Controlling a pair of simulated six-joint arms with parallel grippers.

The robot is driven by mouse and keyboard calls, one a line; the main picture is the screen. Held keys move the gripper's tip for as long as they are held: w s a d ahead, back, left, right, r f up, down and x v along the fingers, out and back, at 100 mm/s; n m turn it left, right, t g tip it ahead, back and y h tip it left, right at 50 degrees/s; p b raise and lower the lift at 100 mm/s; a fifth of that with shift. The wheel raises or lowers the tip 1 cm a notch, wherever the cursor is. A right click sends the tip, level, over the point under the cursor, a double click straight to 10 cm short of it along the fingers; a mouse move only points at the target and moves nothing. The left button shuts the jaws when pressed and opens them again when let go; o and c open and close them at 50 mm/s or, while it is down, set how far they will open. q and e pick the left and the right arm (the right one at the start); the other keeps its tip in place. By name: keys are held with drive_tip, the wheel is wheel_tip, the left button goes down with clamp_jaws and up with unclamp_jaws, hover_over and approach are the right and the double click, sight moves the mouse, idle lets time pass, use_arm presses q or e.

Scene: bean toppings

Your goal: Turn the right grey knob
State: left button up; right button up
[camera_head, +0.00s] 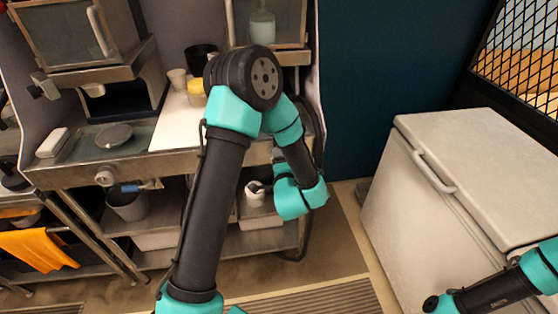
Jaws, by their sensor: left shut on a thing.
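A row of metal counter front (170,167) holds a pale grey knob (104,178) at the left. My left arm reaches over the counter from the bottom of the view and bends back down on its right side. My left gripper (260,187) is small and dark, points left below the counter edge, and is shut. A small pale round thing (254,197) is at its tips and appears to be the right grey knob, partly covered by the gripper. Its turn angle cannot be made out. My right arm shows at the bottom right, without a gripper in view.
A grey bin (127,204) stands on the lower shelf and an orange cloth (38,248) hangs at the left. A white board (178,125) and cups lie on the counter. A large white chest (475,160) stands at the right. Floor between is clear.

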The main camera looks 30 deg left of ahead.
use_arm(q)
drive_tip(key=shift+m, duration=1.3)
drive_tip(key=o, duration=0.9)
drive_tip(key=shift+o, duration=0.2)
drive_tip(key=shift+s+d, duration=0.1)
drive_tip(key=shift+s, duration=0.05)
drive_tip(key=v, duration=1.7)
drive_tip(key=shift+d, duration=0.1)
